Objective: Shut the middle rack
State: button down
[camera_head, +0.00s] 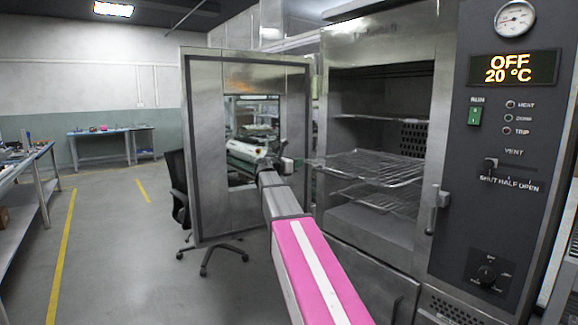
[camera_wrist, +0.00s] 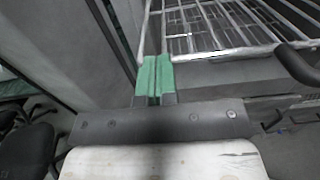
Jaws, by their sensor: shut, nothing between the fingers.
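The middle rack (camera_head: 375,168) is a wire shelf in the open oven. It sticks out past the oven's front opening, between an upper and a lower rack. My gripper (camera_head: 298,162) is at the rack's front left corner, between the rack and the open door. In the wrist view the green fingers of my gripper (camera_wrist: 154,62) are pressed together with nothing between them. There the rack (camera_wrist: 235,35) lies just beyond and right of the fingertips. I cannot tell if they touch its front bar.
The oven door (camera_head: 210,150) stands wide open, close to the left of my arm. The upper rack (camera_head: 380,118) and lower rack (camera_head: 385,203) sit inside the oven. A door latch (camera_head: 438,205) is on the right. A black chair (camera_head: 180,190) stands behind the door.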

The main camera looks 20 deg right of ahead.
aim_at(307, 160)
jog(key=x, duration=1.9)
jog(key=shift+f, duration=0.15)
jog(key=shift+a, duration=0.1)
jog(key=v, duration=1.3)
jog(key=shift+s+a, duration=0.2)
jog(key=shift+a, duration=0.15)
jog(key=s+r+m+g+y, duration=0.1)
jog(key=s+r+m+g, duration=0.1)
jog(key=g, duration=0.1)
jog(key=s+r+m+g+y, duration=0.1)
jog(key=s+r+m+g, duration=0.1)
jog(key=s+r+g, duration=0.1)
jog(key=shift+m+g, duration=0.3)
jog(key=shift+g, duration=0.1)
jog(key=shift+s+a+r+m+g+y, duration=0.1)
jog(key=shift+s+r+m+g+y, duration=0.15)
jog(key=shift+s+g, duration=0.25)
jog(key=x, duration=1.3)
jog(key=shift+d+f, duration=0.3)
jog(key=shift+f, duration=0.05)
jog(key=shift+w, duration=0.1)
jog(key=shift+w+d, duration=0.3)
jog(key=shift+d, duration=0.5)
jog(key=shift+w+d, duration=0.25)
jog(key=shift+d, duration=0.5)
jog(key=shift+w+d, duration=0.3)
jog(key=shift+d, duration=0.5)
